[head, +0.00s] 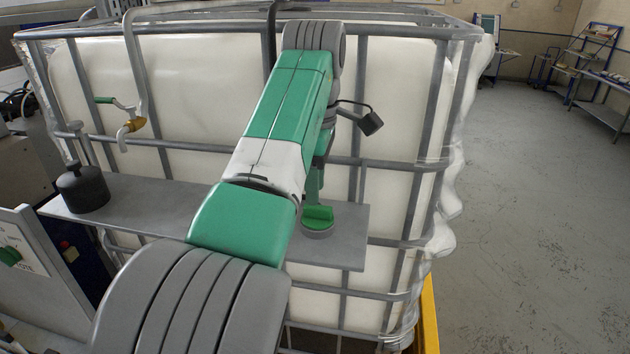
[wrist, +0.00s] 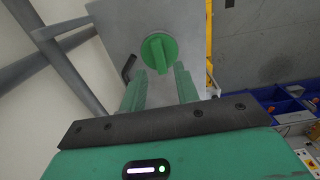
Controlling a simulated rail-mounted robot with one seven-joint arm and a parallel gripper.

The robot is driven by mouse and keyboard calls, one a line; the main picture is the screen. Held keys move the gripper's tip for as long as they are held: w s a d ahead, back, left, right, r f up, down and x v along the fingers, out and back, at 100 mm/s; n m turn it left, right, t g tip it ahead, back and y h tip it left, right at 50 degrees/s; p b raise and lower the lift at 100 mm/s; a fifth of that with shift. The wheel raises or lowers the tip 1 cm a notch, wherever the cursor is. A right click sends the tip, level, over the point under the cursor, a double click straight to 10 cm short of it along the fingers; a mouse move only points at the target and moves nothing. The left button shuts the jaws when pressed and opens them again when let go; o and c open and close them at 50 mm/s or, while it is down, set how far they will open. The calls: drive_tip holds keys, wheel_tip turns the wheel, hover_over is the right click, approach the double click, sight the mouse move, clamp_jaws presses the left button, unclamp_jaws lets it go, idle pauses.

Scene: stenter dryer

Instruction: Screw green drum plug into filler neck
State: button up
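A green drum plug (head: 318,214) with a raised grip bar sits on a low round grey base (head: 318,233) near the right end of a grey shelf. I cannot tell whether this base is the filler neck or how far the plug is in it. In the wrist view the plug (wrist: 159,52) shows as a green disc with its bar nearly upright in the picture. My gripper (wrist: 160,76) is open and empty, its two green fingers apart, with the plug just beyond the tips. In the head view my arm hides most of the gripper above the plug.
The grey shelf (head: 345,252) runs along the front of a caged white tank (head: 205,75). A black cylinder (head: 84,190) stands at its left end. A brass-coloured tap with a green handle (head: 104,100) is above it. Blue bins (wrist: 275,97) show at right in the wrist view.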

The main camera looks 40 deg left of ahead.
sight(318, 217)
drive_tip(key=shift+f+b, duration=1.95)
drive_tip(key=shift+f, duration=0.1)
drive_tip(key=shift+r, duration=0.1)
clamp_jaws()
drive_tip(key=m+p, duration=0.1)
drive_tip(key=m, duration=0.1)
drive_tip(key=shift+m, duration=0.4)
drive_tip(key=shift+w+m, duration=0.1)
drive_tip(key=shift+m, duration=1.1)
